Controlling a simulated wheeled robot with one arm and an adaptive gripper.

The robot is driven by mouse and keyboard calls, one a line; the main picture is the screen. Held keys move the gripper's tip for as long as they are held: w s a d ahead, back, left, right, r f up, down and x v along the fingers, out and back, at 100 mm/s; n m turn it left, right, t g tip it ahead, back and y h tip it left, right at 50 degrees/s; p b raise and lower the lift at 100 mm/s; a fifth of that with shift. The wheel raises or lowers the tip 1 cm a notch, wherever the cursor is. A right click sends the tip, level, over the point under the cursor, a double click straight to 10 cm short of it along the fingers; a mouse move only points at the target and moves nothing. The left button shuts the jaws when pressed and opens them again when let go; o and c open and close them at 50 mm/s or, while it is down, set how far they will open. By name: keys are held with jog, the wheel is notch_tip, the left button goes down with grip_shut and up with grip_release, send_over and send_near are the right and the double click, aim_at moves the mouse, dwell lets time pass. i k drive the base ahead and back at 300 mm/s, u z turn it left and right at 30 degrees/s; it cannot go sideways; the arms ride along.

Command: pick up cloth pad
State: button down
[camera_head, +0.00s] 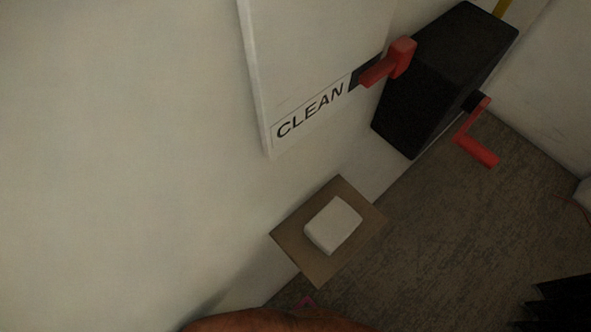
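The cloth pad (333,225) is a small white block with rounded edges. It lies on a flat brown square shelf (292,242) by the pale wall, in the lower middle of the head view. The pad's top and near side are unobstructed. A black jagged shape at the bottom right corner may be part of my gripper, but it is too dark and cut off to identify. No gripper fingers can be made out, and nothing is seen touching the pad.
Above the shelf, a white panel marked CLEAN (310,110) carries a red handle (390,63). A black box (440,75) with a red crank (477,140) stands to the right. An orange-brown curved object (270,321) shows at the bottom edge. Brown floor (470,220) is open on the right.

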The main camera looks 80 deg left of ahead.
aim_at(334, 223)
jog(key=u, duration=2.85)
jog(key=k, duration=0.5)
jog(key=u, duration=1.15)
jog(key=k, duration=0.35)
jog(key=u, duration=0.2)
